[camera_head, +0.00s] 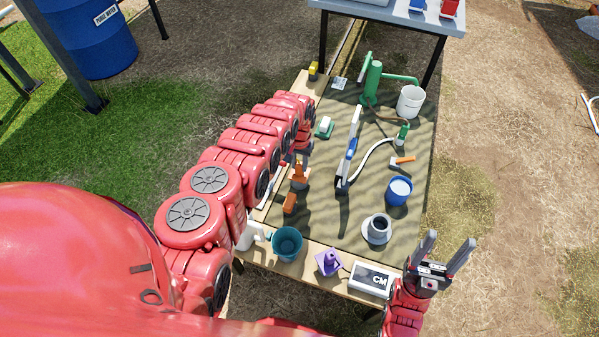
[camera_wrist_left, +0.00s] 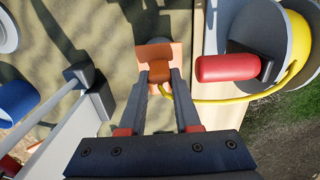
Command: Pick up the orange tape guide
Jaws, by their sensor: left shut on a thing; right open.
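The orange tape guide (camera_wrist_left: 156,53) is between the fingertips of my left gripper (camera_wrist_left: 161,83) in the left wrist view. The gripper is shut on its darker orange middle part. A yellow tape or cord runs from beside the guide to the right. In the head view, orange pieces of the guide (camera_head: 299,174) show at the end of my left arm, over the table's left side; the arm partly hides this area. My right gripper (camera_head: 447,258) is open and empty, just off the table's front right corner.
A reel with yellow tape and a red handle (camera_wrist_left: 228,68) stands right of the guide. On the table are a teal bucket (camera_head: 287,243), purple holder (camera_head: 328,262), CM box (camera_head: 371,279), blue bucket (camera_head: 399,190), grey cup (camera_head: 377,229) and green pump (camera_head: 372,82).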

